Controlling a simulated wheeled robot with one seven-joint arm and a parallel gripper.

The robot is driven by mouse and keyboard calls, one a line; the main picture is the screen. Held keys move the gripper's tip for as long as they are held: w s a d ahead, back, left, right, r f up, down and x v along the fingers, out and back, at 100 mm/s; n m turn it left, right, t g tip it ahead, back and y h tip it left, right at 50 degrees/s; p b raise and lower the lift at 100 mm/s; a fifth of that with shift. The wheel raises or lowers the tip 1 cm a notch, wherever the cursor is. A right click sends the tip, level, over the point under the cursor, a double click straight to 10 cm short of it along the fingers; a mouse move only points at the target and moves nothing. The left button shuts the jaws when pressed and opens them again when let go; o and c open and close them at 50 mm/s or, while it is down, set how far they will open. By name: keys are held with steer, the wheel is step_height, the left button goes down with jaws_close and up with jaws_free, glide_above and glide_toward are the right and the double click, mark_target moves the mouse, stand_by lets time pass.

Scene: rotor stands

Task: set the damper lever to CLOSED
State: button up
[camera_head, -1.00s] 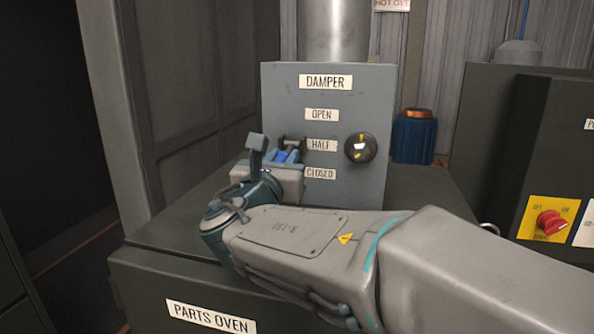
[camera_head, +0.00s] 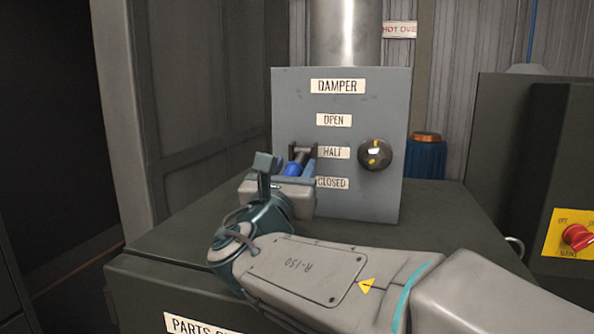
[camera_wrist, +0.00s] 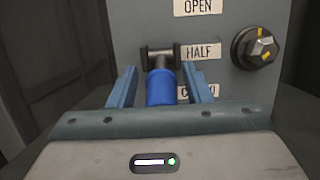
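The damper lever has a blue handle (camera_wrist: 160,88) on a dark pivot bracket fixed to the grey DAMPER panel (camera_head: 388,95). Its bracket is level with the HALF label (camera_head: 333,152), and the handle points out toward me. The CLOSED label (camera_head: 332,183) is below HALF, and the OPEN label (camera_head: 334,120) is above. My gripper (camera_wrist: 160,90) is open, with one blue finger on each side of the handle. The wrist view shows gaps between handle and fingers. In the head view, my gripper (camera_head: 296,170) partly hides the handle.
A black knob (camera_head: 375,154) with yellow marks is right of the labels. The panel stands on the dark parts oven (camera_head: 440,225), below a metal duct (camera_head: 345,30). A blue container (camera_head: 426,160) is behind at right. A red switch (camera_head: 578,237) is at far right.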

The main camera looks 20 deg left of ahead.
steer(key=b+v, duration=0.3)
steer(key=v, duration=1.1)
steer(key=shift+w, duration=0.1)
